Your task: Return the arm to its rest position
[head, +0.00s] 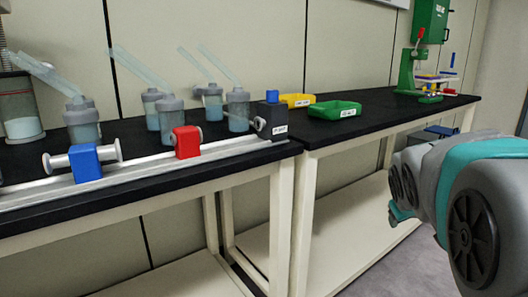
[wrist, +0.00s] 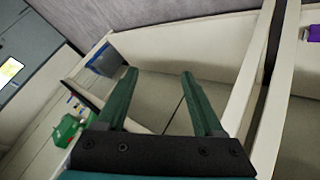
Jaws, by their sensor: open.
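My gripper (wrist: 158,75) shows in the wrist view with its two dark green fingers apart and nothing between them. Behind the fingers are the pale lower shelf and frame of a table. In the head view my arm is at the right, in front of the right table (head: 390,112) and below its top. The gripper's fingers cannot be made out clearly there.
The left table (head: 150,180) holds a rail with a blue block (head: 86,163) and a red block (head: 187,142), and several lidded jars behind.

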